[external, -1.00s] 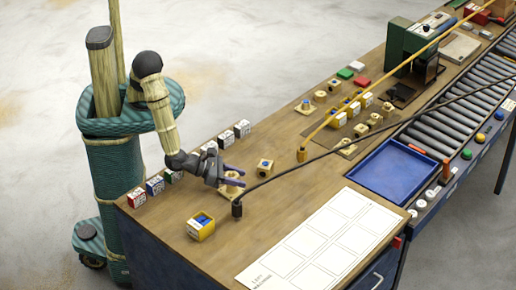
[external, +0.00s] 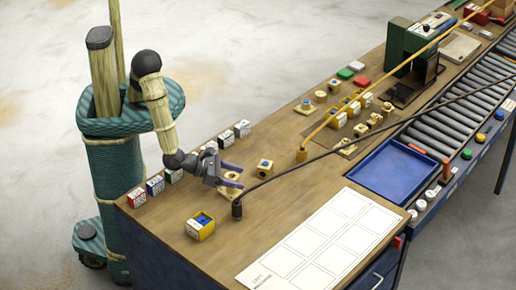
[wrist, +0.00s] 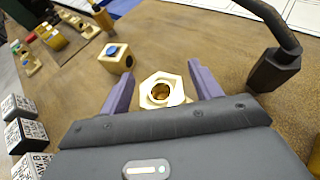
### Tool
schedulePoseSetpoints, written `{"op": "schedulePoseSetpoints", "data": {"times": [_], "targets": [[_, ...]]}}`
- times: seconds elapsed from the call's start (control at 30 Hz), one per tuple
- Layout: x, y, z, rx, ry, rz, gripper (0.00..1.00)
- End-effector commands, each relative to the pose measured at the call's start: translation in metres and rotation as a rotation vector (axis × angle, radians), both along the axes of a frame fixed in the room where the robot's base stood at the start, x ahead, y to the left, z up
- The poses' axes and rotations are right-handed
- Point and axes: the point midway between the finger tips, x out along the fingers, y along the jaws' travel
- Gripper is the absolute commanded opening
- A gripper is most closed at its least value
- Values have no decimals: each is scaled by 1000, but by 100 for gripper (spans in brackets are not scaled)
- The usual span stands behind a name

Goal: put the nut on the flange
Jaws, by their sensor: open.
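A brass hexagonal nut (wrist: 158,88) with a round hole lies between my two purple fingertips in the wrist view, with a gap to each finger. In the external view it shows as a brass piece (external: 231,177), and a pale flat plate (external: 229,192), which looks like the flange, shows under it. Most of this plate is hidden by my fingers, so I cannot tell how squarely the nut sits on it. My gripper (external: 236,176) is open, with one finger on each side of the nut. It also shows in the wrist view (wrist: 154,82).
A brass block with a blue-topped hole (wrist: 116,57) stands nearby, also in the external view (external: 265,166). A dark post with a cable (external: 237,209) stands close to the fingers. Labelled cubes (external: 155,186) line the bench edge. A yellow box (external: 201,227) sits in front.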

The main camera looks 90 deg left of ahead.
Motion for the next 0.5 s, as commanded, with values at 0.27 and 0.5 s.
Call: {"op": "schedulePoseSetpoints", "data": {"times": [0.27,0.5], "targets": [[-48,-1,18,-3,1,-5,63],[-89,-1,36,-2,1,-6,63]]}}
